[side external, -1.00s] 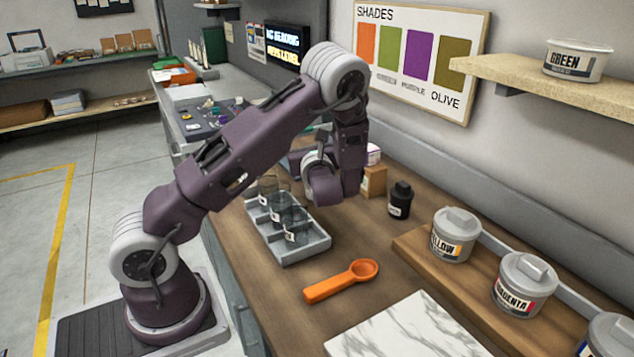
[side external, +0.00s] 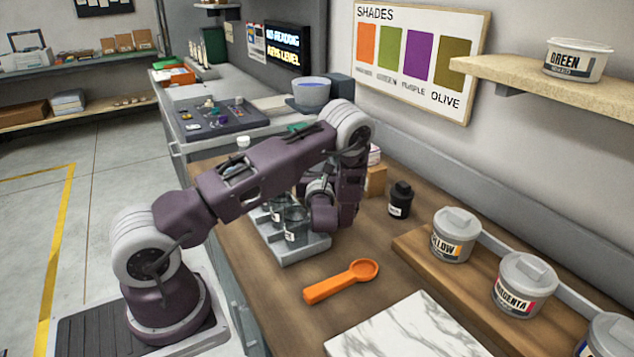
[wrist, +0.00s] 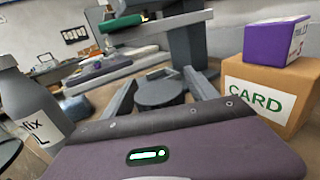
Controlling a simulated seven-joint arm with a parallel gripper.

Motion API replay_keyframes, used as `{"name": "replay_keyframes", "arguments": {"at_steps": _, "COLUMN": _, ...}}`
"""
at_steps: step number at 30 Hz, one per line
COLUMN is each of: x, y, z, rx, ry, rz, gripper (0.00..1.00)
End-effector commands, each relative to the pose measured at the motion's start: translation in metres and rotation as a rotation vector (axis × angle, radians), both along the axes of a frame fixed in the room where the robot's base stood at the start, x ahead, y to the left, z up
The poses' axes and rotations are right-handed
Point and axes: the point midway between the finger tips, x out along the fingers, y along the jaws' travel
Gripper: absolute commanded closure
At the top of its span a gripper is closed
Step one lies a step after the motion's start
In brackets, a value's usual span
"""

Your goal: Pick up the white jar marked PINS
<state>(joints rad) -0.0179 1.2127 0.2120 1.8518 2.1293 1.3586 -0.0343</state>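No label reading PINS can be made out in either view. A small white jar-like thing (side external: 243,142) stands on the bench behind my arm in the side view, too small to read. My gripper (wrist: 162,88) shows in the wrist view with its two fingers spread apart. A dark grey round piece (wrist: 160,93) appears between and beyond the fingers; I see no contact. In the side view my wrist is low beside the grey jar tray (side external: 300,252) and hides the fingertips.
A CARD box (wrist: 268,100) with a purple box (wrist: 278,40) on top stands right in the wrist view; a grey labelled bottle (wrist: 25,100) stands left.

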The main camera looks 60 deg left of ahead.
Motion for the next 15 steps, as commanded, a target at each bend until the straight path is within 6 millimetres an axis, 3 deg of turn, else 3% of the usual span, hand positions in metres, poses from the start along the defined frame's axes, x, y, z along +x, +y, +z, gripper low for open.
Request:
{"name": "replay_keyframes", "arguments": {"at_steps": 1, "x": 0.0, "y": -0.0001, "z": 0.0001, "rx": 0.0, "ry": 0.0, "rz": 0.0, "gripper": 0.46}}
{"name": "replay_keyframes", "arguments": {"at_steps": 9, "x": -0.0001, "y": -0.0002, "z": 0.0002, "rx": 0.0, "ry": 0.0, "rz": 0.0, "gripper": 0.99}}
{"name": "replay_keyframes", "arguments": {"at_steps": 15, "x": -0.0001, "y": -0.0002, "z": 0.0007, "rx": 0.001, "ry": 0.0, "rz": 0.0, "gripper": 0.99}}
